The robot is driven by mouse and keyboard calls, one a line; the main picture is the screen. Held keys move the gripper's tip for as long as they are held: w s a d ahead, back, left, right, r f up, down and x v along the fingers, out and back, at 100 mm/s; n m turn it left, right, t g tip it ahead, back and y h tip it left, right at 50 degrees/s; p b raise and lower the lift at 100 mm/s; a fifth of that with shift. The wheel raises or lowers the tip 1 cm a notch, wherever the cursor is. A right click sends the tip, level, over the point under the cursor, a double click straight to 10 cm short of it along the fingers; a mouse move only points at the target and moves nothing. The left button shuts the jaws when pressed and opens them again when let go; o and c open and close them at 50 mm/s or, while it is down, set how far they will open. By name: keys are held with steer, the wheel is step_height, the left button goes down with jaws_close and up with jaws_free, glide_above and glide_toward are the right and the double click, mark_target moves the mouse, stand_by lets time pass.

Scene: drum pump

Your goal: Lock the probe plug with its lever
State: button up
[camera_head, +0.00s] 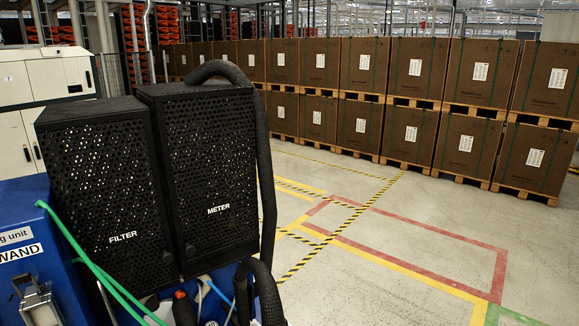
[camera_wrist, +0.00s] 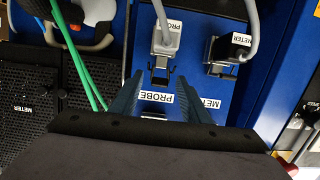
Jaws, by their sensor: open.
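The probe plug (camera_wrist: 166,38) is a grey connector on a blue panel, with a grey cable running up from it, at the top centre of the wrist view. A dark lever or latch piece (camera_wrist: 160,72) shows just below the plug; its exact position is hard to tell. A white PROBE label (camera_wrist: 156,97) lies below it. My gripper (camera_wrist: 162,82) is open and empty, its two dark blue fingers on either side of the label, pointing toward the plug. I cannot tell how far the fingertips are from the panel. The plug does not clearly show in the head view.
A METER plug (camera_wrist: 230,52) with its own grey cable sits right of the probe plug. Green hoses (camera_wrist: 84,60) run at the left. Black FILTER (camera_head: 108,200) and METER (camera_head: 212,180) boxes stand in the head view, with a WAND label (camera_head: 20,253) at the left.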

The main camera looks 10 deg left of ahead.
steer(key=c, duration=0.7)
steer(key=shift+s+d+f+t+y+b, duration=0.15)
steer(key=shift+f+t+y+b, duration=0.4)
steer(key=shift+b, duration=2.75)
steer(key=shift+s+d+f+t+y+b, duration=0.1)
steer(key=shift+f+t+y+b, duration=0.4)
steer(key=shift+b, duration=2.8)
steer(key=shift+r+t+y, duration=0.25)
steer(key=o, duration=0.8)
steer(key=shift+r+p+v, duration=0.4)
steer(key=shift+v, duration=1.25)
steer(key=shift+r+p+v, duration=0.4)
steer(key=shift+v, duration=1.25)
steer(key=shift+r+p+v, duration=0.35)
steer(key=shift+p+v, duration=0.05)
steer(key=shift+v, duration=1.3)
